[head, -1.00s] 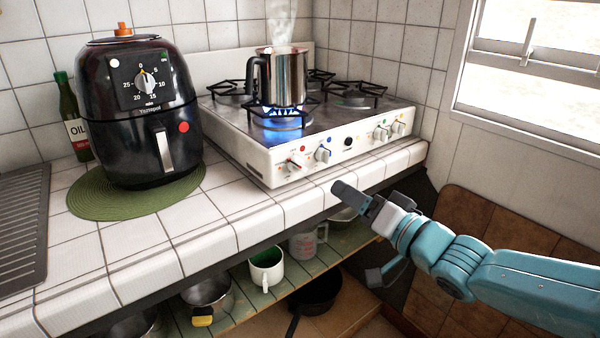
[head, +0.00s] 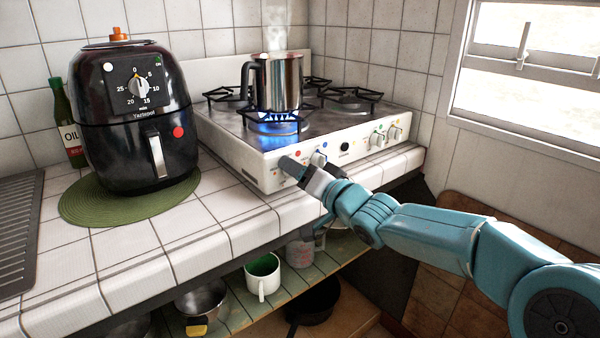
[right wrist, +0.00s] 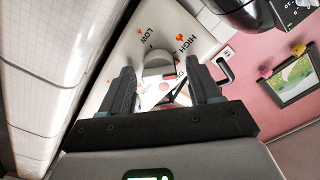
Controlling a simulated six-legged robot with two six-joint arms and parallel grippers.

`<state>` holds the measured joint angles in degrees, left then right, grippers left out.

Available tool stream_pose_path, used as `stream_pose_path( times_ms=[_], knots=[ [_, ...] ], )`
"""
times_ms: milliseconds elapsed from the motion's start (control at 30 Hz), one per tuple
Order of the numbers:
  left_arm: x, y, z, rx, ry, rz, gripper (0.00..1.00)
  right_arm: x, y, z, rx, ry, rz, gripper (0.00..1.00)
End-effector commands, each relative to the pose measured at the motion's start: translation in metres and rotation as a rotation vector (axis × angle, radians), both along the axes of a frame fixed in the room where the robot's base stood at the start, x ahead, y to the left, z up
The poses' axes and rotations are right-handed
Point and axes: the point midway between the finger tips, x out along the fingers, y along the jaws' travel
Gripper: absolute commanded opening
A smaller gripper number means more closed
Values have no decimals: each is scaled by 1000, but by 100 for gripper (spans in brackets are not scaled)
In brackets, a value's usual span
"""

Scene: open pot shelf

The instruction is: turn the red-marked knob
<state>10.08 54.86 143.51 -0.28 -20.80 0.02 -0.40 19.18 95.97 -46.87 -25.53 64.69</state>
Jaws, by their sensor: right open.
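The red-marked knob is mostly hidden behind my right gripper (head: 306,188) at the left end of the stove's white front panel (head: 262,176) in the head view. In the right wrist view, a grey knob (right wrist: 158,64) with LOW and HIGH flame labels shows between the two dark fingers of the right gripper (right wrist: 162,84), with a small red mark by it. The right gripper is open, with one finger on each side of the knob in that view. I cannot tell whether they touch it. My left gripper is not in view.
A blue-marked knob (head: 319,158) sits close to the right of the gripper. A steaming steel pot (head: 278,82) stands over a lit blue flame. A black air fryer (head: 135,115) stands on a green mat (head: 85,210). A shelf with mugs and pans is below the counter.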

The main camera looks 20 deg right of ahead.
Motion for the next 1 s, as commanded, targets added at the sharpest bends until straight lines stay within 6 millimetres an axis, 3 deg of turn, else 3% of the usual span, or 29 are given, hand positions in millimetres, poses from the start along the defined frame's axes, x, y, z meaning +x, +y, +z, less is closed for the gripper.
stream_pose_path(
  times_ms=[33,67,200,633,1000],
  knots=[
    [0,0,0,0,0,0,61,0,0,0,0,0,0,62],
    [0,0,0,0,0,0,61,0,0,0,0,0,0,56],
    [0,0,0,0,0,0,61,0,0,0,0,0,0,10],
    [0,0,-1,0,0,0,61,-1,0,0,-67,-25,-1,6],
    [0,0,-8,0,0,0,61,-1,0,2,-345,-130,-3,7]
  ],
)
